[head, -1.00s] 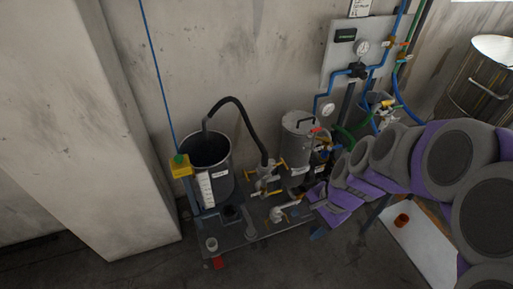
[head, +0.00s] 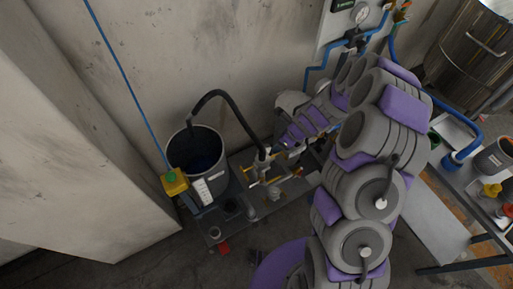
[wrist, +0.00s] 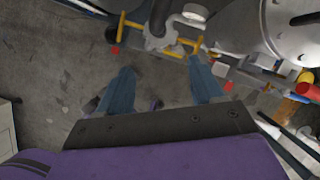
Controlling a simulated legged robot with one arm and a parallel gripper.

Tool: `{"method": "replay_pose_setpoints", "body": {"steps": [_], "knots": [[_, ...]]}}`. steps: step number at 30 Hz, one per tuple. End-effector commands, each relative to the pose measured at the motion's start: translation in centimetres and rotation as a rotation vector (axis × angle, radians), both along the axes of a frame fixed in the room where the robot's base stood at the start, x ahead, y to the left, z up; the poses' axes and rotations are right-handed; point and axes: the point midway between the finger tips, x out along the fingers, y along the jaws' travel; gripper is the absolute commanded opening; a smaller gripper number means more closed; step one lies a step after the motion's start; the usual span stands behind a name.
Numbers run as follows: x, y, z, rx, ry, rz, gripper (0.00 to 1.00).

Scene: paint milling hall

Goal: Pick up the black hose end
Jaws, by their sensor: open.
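The black hose (head: 232,104) arches from inside the grey open tank (head: 213,187) to a grey fitting with yellow handles on the cart. One hose end (head: 190,127) hangs over the tank's opening; its tip is hard to make out against the dark inside. The other end (head: 262,147) goes down into the fitting. In the wrist view the hose (wrist: 160,14) enters the grey fitting (wrist: 160,38) from above. My gripper (wrist: 161,68) is open, its two blue fingers apart and empty below the fitting. In the head view my gripper is small and partly hidden by my arm.
A yellow box with a green button (head: 174,182) stands beside the tank. A lidded grey vessel (wrist: 292,28) is at the upper right of the wrist view. A table (head: 480,243) with containers is at the right.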

Motion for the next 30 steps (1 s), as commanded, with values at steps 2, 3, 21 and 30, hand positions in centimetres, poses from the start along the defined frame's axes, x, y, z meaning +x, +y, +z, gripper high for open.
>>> {"method": "replay_pose_setpoints", "body": {"steps": [2, 3, 21, 30], "knots": [[0.1, 0.4, -0.9, -0.002, 0.004, -0.008, 0.66], [0.3, 0.7, -1.5, -0.005, 0.004, -0.008, 0.66], [2.3, 4.6, -11.2, -0.009, 0.003, -0.004, 0.66], [3.0, 5.9, -13.2, -0.012, 0.0, -0.001, 0.66]]}}
